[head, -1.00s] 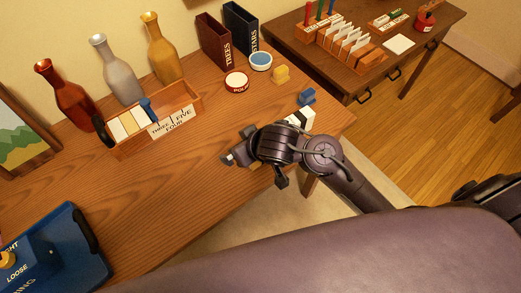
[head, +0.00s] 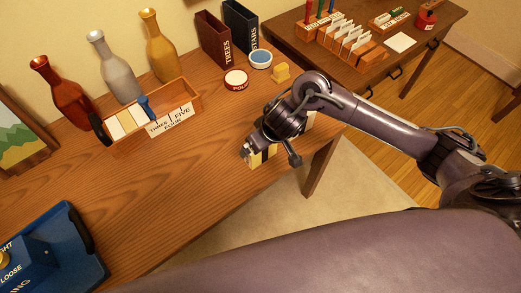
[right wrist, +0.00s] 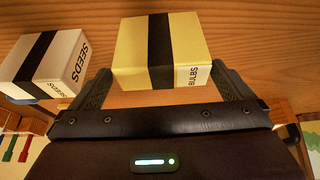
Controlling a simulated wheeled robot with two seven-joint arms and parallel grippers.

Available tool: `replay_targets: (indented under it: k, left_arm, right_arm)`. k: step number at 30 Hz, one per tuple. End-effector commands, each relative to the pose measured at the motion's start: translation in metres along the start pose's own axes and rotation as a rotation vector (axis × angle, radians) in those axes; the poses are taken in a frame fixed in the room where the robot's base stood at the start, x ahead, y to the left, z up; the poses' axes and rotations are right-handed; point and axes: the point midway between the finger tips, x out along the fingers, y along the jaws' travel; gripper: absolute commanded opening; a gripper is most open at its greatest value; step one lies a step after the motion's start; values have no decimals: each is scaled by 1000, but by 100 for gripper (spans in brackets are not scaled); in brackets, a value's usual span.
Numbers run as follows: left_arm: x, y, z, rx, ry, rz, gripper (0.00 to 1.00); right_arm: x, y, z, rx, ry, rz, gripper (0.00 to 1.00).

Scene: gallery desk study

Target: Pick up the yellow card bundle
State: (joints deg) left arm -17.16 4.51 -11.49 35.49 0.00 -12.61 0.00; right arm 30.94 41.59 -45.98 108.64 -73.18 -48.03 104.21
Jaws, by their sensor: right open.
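The yellow card bundle (right wrist: 190,45) has a black band and a "BULBS" label. In the right wrist view it lies at the top middle, between the two finger tips of my right gripper (right wrist: 165,82). The fingers are open, one on each side of its near end; I cannot tell whether either touches it. In the head view the bundle (head: 256,161) shows partly beneath my right gripper (head: 264,146), near the desk's front edge. My left gripper is not in view.
A white bundle marked "SEEDS" (right wrist: 22,68) lies just left of the yellow one in the right wrist view. A wooden card box (head: 185,97), bottles and round tins (head: 236,80) stand farther back. The desk's middle is clear.

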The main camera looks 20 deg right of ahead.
Motion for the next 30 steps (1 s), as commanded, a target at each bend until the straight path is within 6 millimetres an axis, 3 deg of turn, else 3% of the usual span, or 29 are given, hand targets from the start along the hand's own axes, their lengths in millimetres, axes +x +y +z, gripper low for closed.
replay_targets:
  k: [1,6,15,24,30]
  left_arm:
    - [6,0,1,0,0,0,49]
    - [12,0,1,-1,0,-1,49]
    - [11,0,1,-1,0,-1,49]
    - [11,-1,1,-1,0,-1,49]
    - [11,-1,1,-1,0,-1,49]
  right_arm:
    - [12,-1,3,0,-3,0,100]
    - [31,-2,2,-1,-1,0,100]
    - [33,-2,1,-1,1,0,99]
    - [33,-2,1,0,1,0,59]
    - [33,-2,1,0,2,0,59]
